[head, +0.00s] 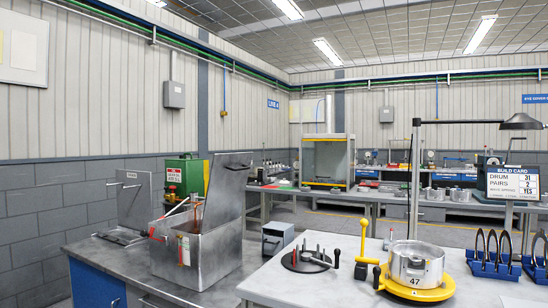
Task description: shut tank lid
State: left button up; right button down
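The tank (213,256) is a grey metal box on the bench at the left. Its lid (229,188) stands raised and tilted back on the right side, with a small handle near its top edge, so the tank is open. The inside is mostly hidden by the front wall. Neither of my grippers is in view.
An upright metal plate (134,200) with a handle stands left of the tank. A green machine (184,176) is behind it. A small grey box (277,238) stands right. On the white table are a yellow-based drum (414,265), a peg disc (308,261) and a lamp (520,122).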

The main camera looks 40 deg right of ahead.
aim_at(229, 172)
jog(key=z, duration=0.3)
jog(key=i, duration=0.9)
jog(key=z, duration=0.1)
